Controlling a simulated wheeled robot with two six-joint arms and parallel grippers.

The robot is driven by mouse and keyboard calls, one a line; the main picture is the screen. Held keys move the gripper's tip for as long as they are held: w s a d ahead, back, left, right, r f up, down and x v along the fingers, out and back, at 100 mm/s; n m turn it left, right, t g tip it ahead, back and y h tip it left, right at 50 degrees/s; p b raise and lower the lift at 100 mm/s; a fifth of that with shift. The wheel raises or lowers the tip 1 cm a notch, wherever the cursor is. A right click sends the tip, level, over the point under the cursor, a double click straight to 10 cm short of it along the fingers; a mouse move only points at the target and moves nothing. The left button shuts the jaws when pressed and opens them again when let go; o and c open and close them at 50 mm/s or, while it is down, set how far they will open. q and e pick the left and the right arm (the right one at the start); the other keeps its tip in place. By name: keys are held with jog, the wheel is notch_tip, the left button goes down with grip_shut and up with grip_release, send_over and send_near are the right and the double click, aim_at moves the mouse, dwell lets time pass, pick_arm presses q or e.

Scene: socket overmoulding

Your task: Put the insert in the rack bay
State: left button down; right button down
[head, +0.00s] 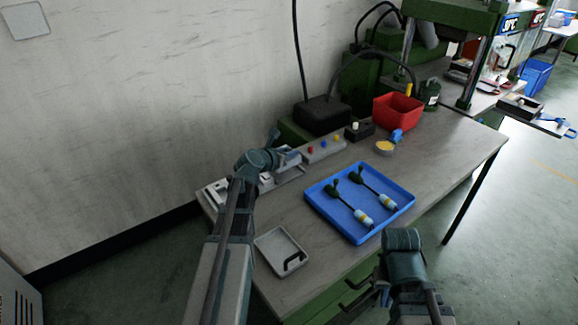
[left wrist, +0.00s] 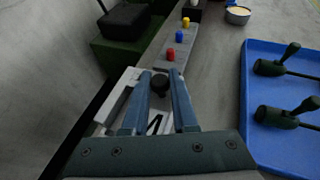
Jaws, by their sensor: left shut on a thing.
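My left gripper (head: 291,158) is over the pale rack (head: 267,181) along the wall side of the table. In the left wrist view its two fingers (left wrist: 160,76) are shut on a small dark round-topped piece, the insert (left wrist: 159,85). The rack's white frame (left wrist: 112,108) shows below and left of the fingers. The fingers cover part of the rack, so I cannot tell whether the insert sits in a bay or above it. In the head view the insert is not clear. My right gripper (head: 383,292) is low at the table's front side, its fingers unclear.
A blue tray (head: 318,208) holds two dark-green-handled pieces with pale ends. A small pale tray (head: 264,243) holds a black bent piece. A strip with coloured buttons (head: 325,151), a yellow-filled bowl (head: 384,148) and a red bin (head: 398,110) stand further back.

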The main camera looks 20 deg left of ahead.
aim_at(289, 161)
pick_arm(q)
jog(key=shift+f+b, duration=1.45)
jog(key=shift+b, duration=0.05)
jog(key=shift+f+b, duration=0.3)
jog(key=shift+b, duration=0.1)
jog(key=shift+s, duration=0.15)
jog(key=shift+d, duration=0.1)
jog(key=c, duration=0.7)
grip_release()
